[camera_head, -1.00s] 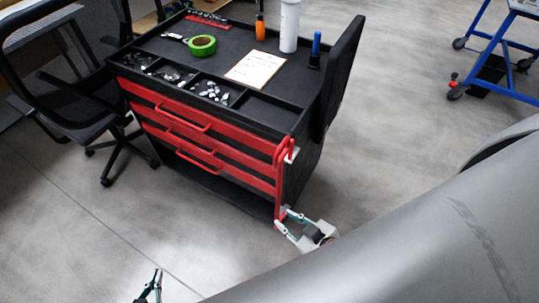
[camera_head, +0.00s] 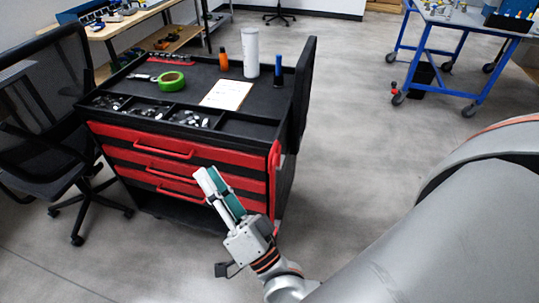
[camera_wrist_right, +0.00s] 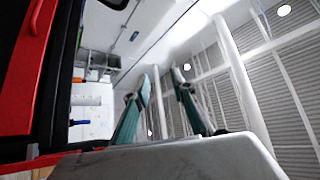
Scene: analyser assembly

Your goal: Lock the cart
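The cart (camera_head: 150,190) is black with red drawer fronts (camera_head: 160,145), and shows left of centre in the head view. The drawers look shut. A red upright part (camera_head: 274,158) sits at its front right corner; I cannot tell whether it is a lock. My right gripper (camera_head: 217,180) points upward in front of the lower right drawers, with no clear contact. In the right wrist view its two fingers (camera_wrist_right: 162,80) are apart and empty. The cart's red front (camera_wrist_right: 20,75) stands left of them there. My left gripper is out of view.
Tape (camera_head: 171,81), a paper (camera_head: 226,94), an orange bottle (camera_head: 223,60) and a white bottle (camera_head: 251,52) are on the cart top. A black chair (camera_head: 45,140) stands left. A blue-framed table (camera_head: 425,50) is at the back right. Floor right of the cart is clear.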

